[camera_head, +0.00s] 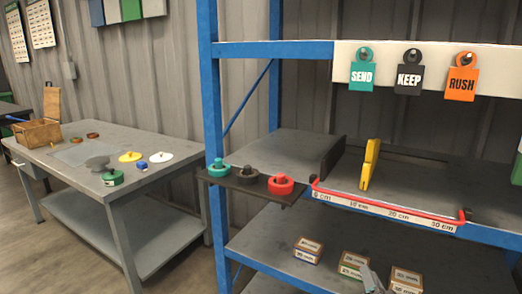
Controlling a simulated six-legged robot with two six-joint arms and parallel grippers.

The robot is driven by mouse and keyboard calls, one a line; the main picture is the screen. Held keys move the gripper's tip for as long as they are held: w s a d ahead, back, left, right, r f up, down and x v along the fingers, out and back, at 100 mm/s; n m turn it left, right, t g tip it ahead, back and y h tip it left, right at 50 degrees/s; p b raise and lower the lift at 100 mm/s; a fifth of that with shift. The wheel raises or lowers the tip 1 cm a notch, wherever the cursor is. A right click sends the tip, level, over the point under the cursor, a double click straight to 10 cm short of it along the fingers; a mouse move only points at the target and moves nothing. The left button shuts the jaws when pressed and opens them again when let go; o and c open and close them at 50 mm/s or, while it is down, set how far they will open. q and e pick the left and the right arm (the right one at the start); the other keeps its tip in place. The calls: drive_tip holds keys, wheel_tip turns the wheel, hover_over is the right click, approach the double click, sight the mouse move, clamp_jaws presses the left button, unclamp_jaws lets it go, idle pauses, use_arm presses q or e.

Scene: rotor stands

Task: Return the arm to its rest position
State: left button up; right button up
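Only a small grey part of my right gripper (371,279) shows, at the bottom edge of the head view. It is in front of the lower shelf, between two small labelled boxes in the picture. I cannot tell whether its fingers are apart or together, or whether it touches a box. Most of the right arm is out of the picture. My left gripper is not in view.
A blue-framed shelf (209,110) holds small boxes (308,250), a yellow piece (369,165) and a red rail (390,205). A side ledge carries teal, black and red knobs (281,184). A grey table (150,190) stands left, with open floor before it.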

drive_tip(key=s+a+f+n+g+y+p, duration=0.2)
drive_tip(key=s+a+f+g+p, duration=0.2)
drive_tip(key=s+a+g+p, duration=0.4)
use_arm(q)
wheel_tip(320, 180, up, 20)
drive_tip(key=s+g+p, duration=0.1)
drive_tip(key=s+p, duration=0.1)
drive_tip(key=p, duration=0.7)
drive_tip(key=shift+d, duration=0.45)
use_arm(e)
drive_tip(key=s+a+n+g+y, duration=0.1)
drive_tip(key=s+a+g, duration=0.4)
drive_tip(key=s, duration=0.9)
drive_tip(key=s+a+r+n+g+y, duration=0.1)
drive_tip(key=s+a+n+g, duration=0.3)
drive_tip(key=s, duration=1.1)
drive_tip(key=a+g, duration=0.2)
drive_tip(key=a, duration=0.1)
drive_tip(key=shift+s+a+n, duration=0.15)
drive_tip(key=shift+a+n, duration=0.15)
